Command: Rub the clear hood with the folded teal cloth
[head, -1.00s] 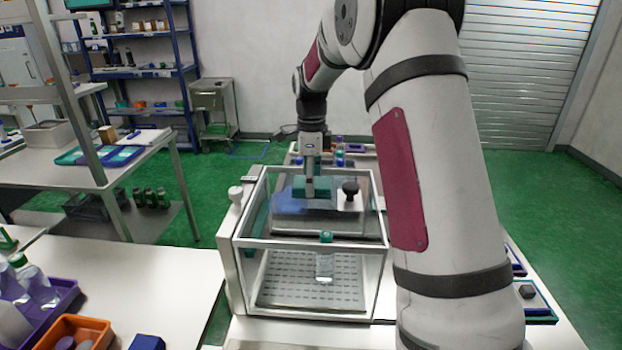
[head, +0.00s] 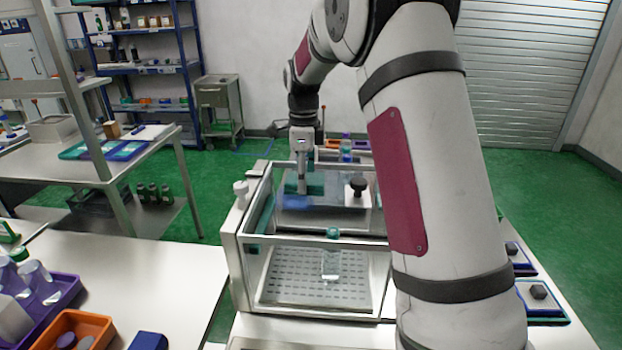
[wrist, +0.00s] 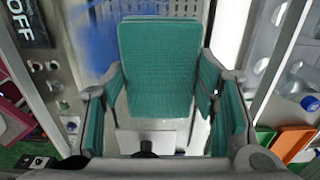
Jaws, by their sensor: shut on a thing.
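The clear hood (head: 312,238) is a see-through box with a pale frame, standing on the bench in front of me. A blue smear (head: 297,202) shows at its upper panel, and also in the wrist view (wrist: 92,38). My gripper (head: 302,188) points down at the left half of that panel. It is shut on the folded teal cloth (head: 316,184). In the wrist view the cloth (wrist: 156,68) is a flat teal pad ahead of the fingers, with teal also along both fingers. I cannot tell whether the cloth touches the panel.
A black knob (head: 357,186) stands up at the panel, right of my gripper. Trays with dark knobs (head: 538,293) lie at the right, and a purple tray (head: 62,290) at the left.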

